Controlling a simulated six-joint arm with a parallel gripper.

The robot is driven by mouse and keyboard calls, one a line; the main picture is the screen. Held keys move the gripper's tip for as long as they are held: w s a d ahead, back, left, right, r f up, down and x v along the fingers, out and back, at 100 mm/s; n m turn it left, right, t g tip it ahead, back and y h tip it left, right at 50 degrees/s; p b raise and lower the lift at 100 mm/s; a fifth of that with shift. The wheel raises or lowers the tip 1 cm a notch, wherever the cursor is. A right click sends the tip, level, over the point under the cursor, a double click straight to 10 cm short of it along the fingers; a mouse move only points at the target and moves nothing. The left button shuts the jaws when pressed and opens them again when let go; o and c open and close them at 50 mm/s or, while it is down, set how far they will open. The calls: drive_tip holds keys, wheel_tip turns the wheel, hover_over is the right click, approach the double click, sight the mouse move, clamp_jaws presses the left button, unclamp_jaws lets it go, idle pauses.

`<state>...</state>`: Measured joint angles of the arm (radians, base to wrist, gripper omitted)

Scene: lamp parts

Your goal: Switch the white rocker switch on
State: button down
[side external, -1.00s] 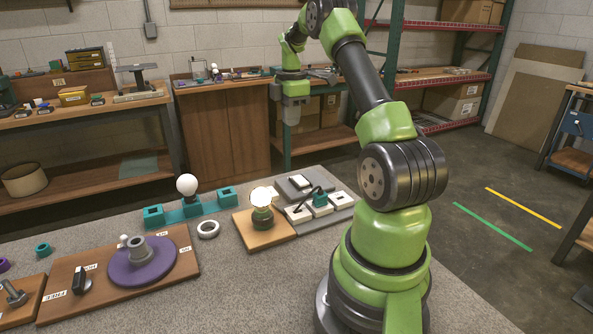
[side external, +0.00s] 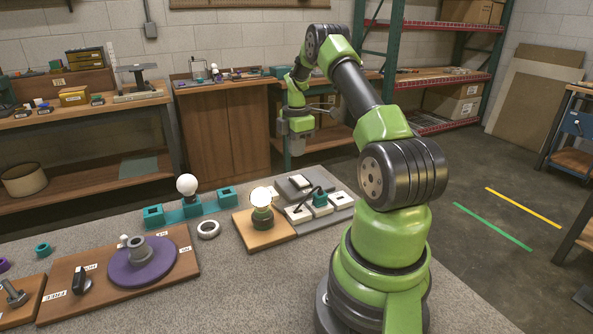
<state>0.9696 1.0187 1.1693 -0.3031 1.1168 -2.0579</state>
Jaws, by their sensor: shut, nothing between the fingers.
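A small white block that looks like the rocker switch (side external: 300,182) sits on a dark grey plate on the grey board, right of the bulb. Its tilt is too small to tell. My gripper (side external: 297,150) hangs pointing down above and behind that plate, apart from it. Its fingers are small in the picture; they are shut and empty. A round bulb (side external: 261,196) in a dark green holder stands on a wooden base (side external: 263,237) left of the grey board and looks lit.
Another bulb (side external: 187,184) stands on a teal rack.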

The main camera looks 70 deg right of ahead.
sight(299, 180)
wheel_tip(299, 180, down, 7)
drive_tip(key=shift+r, duration=0.1)
idle(0.4)
drive_tip(key=shift+f, duration=0.2)
drive_tip(key=shift+s+a+r, duration=0.4)
drive_tip(key=shift+s+a, duration=0.1)
idle(0.4)
wheel_tip(299, 180, up, 14)
drive_tip(key=w+d, duration=0.2)
drive_tip(key=shift+f, duration=0.1)
idle(0.5)
